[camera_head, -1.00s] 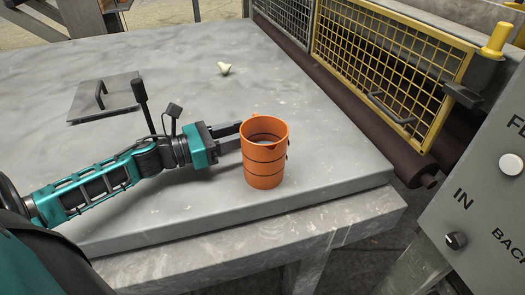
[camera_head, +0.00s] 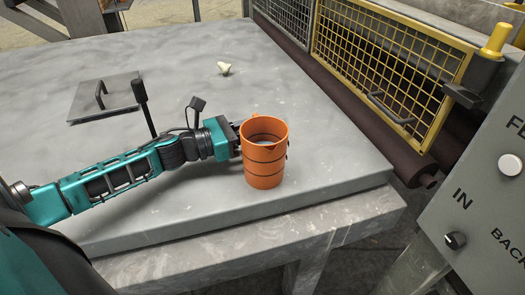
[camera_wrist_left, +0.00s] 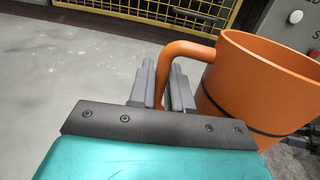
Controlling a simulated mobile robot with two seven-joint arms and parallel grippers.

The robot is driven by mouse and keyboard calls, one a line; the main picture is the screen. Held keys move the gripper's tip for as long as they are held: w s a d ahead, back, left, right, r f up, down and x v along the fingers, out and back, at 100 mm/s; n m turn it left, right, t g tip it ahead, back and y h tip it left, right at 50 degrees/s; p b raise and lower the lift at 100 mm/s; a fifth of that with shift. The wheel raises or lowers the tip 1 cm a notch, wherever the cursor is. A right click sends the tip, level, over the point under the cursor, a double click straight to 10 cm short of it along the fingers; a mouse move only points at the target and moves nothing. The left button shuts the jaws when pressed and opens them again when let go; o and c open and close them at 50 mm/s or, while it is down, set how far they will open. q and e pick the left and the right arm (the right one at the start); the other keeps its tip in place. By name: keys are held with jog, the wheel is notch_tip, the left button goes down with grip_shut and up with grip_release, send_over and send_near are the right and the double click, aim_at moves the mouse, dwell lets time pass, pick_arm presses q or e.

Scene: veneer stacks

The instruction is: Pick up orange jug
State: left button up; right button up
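The orange jug (camera_head: 265,160) stands upright on the grey table near its front right corner, with dark bands around its body. My left gripper (camera_head: 238,140) comes in from the left and reaches the jug's left side. In the left wrist view, the jug (camera_wrist_left: 265,80) is at the right. Its handle (camera_wrist_left: 188,50) passes down between the two fingers of my left gripper (camera_wrist_left: 167,82). In the head view the fingertips are hidden behind the jug.
A flat plate with a handle (camera_head: 106,97) lies at the table's left. A small pale object (camera_head: 224,69) lies toward the back. A yellow mesh guard (camera_head: 385,70) and dark roller (camera_head: 340,90) border the right edge. A control panel (camera_head: 485,190) stands at front right.

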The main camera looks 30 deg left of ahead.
pick_arm(q)
grip_shut()
jog(key=shift+r, duration=0.15)
dwell(0.4)
jog(key=shift+r, duration=0.7)
notch_tip(320, 180, up, 18)
jog(key=p, duration=0.3)
jog(key=shift+r, duration=0.15)
